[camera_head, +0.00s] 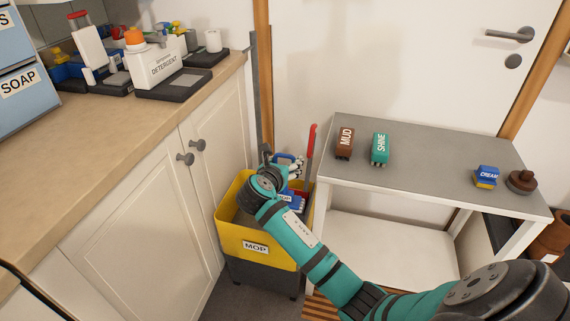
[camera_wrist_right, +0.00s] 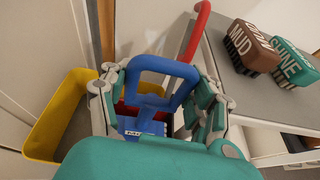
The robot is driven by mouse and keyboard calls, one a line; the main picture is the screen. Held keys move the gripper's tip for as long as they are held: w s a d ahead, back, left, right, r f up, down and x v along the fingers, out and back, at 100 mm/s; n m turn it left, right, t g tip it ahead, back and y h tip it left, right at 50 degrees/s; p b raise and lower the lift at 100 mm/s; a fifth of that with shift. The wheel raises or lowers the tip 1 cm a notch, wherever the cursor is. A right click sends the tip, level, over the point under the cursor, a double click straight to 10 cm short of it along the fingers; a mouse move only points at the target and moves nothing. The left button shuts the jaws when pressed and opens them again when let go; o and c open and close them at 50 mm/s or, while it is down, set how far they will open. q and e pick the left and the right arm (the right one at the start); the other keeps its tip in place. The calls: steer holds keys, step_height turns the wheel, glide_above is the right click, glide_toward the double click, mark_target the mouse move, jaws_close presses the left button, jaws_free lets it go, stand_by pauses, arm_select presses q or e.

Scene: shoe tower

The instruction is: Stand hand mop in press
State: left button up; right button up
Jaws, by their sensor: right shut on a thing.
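The hand mop has a blue loop handle (camera_wrist_right: 163,66) and a lower blue body with a small white label. It also shows in the head view as a blue part (camera_head: 295,201), partly hidden by my arm. My right gripper (camera_wrist_right: 160,96) is shut on the hand mop, with its grey-and-teal fingers on both sides of the handle. It holds the mop over or in the right part of the yellow bucket (camera_head: 230,222) labelled MOP. A red lever (camera_head: 311,142) rises at the bucket's right side. Red parts under the mop may be the press; their contact is hidden. My left gripper is out of view.
A grey-topped bench (camera_head: 430,165) stands close right of the bucket, with MUD (camera_head: 344,143) and SHINE (camera_head: 380,149) brushes, a DREAM sponge (camera_head: 486,176) and a brown knob-topped item (camera_head: 522,181). A cabinet (camera_head: 150,215) is close on the left. The bucket's left part looks empty.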

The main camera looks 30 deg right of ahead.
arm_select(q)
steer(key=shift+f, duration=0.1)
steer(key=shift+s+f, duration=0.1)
arm_select(e)
steer(key=o, duration=1.7)
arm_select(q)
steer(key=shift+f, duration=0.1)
arm_select(e)
steer(key=shift+o, duration=0.2)
